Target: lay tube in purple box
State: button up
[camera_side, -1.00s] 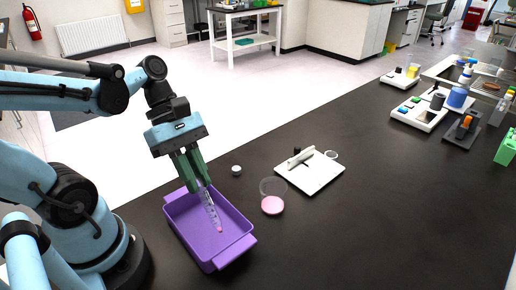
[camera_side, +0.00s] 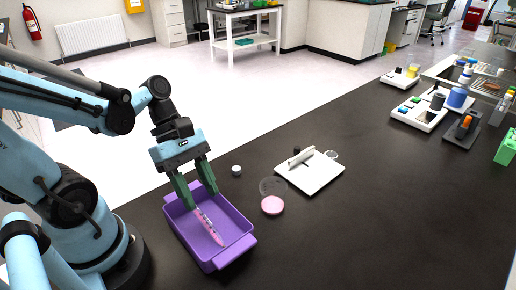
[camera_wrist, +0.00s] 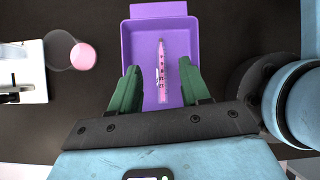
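The purple box (camera_side: 234,253) stands on the black bench in front of my arm, and its rim also shows in the wrist view (camera_wrist: 160,11). The tube (camera_side: 209,227), clear with pink contents and dark markings, lies inside the box on its floor; it also shows in the wrist view (camera_wrist: 161,72). My gripper (camera_side: 199,200) is over the box with its green fingers spread wide. In the wrist view the fingers (camera_wrist: 160,78) stand apart on either side of the tube, with clear gaps, touching nothing I can see.
A pink dish (camera_side: 272,205) with a clear lid (camera_side: 272,186) lies right of the box. A small white cap (camera_side: 236,170) and a white board with a device (camera_side: 312,178) are behind. Lab equipment (camera_side: 419,113) stands at far right. The bench's middle right is clear.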

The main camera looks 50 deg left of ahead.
jog(key=v, duration=1.2)
jog(key=shift+r, duration=0.1)
dwell(0.7)
jog(key=w+d+f+m+t+y, duration=0.1)
jog(key=w+f+m+t+y, duration=0.1)
jog(key=m, duration=0.7)
jog(key=w+d+f+m+t+y, duration=0.2)
jog(key=w+m+t+y, duration=0.3)
jog(key=m, duration=0.5)
jog(key=shift+w+f+m, duration=0.3)
jog(key=shift+w+f, duration=0.3)
jog(key=shift+w, duration=0.35)
jog(key=shift+d, duration=0.1)
